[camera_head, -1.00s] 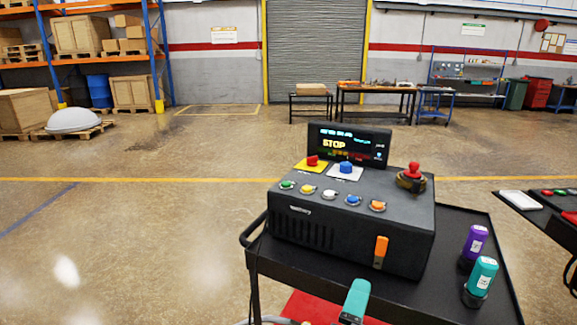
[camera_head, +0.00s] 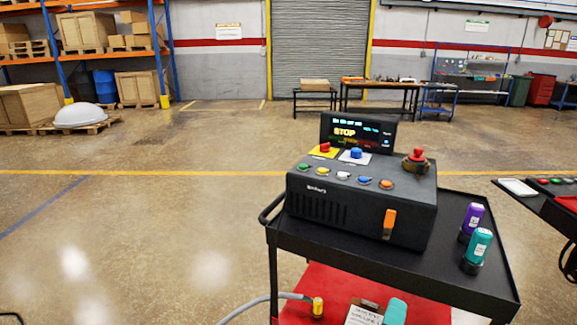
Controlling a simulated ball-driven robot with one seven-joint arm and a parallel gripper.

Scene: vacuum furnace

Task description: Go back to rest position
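My gripper cannot be made out in the head view. A teal rounded piece (camera_head: 396,312) shows at the bottom edge, cut off by the frame; I cannot tell whether it is part of my arm. In front of me stands a black control box (camera_head: 325,207) with a STOP display (camera_head: 356,133), coloured buttons, a red-topped joystick (camera_head: 417,159) and an orange lever (camera_head: 389,224). It rests on a black cart (camera_head: 460,287). A purple bottle (camera_head: 472,218) and a teal bottle (camera_head: 479,245) stand upright at the cart's right side.
The cart's red lower shelf (camera_head: 340,284) holds a yellow connector (camera_head: 318,307) on a grey hose and a labelled item (camera_head: 364,314). Another black cart (camera_head: 550,208) stands at the right. The floor on the left (camera_head: 130,235) is clear. Shelving and workbenches are far behind.

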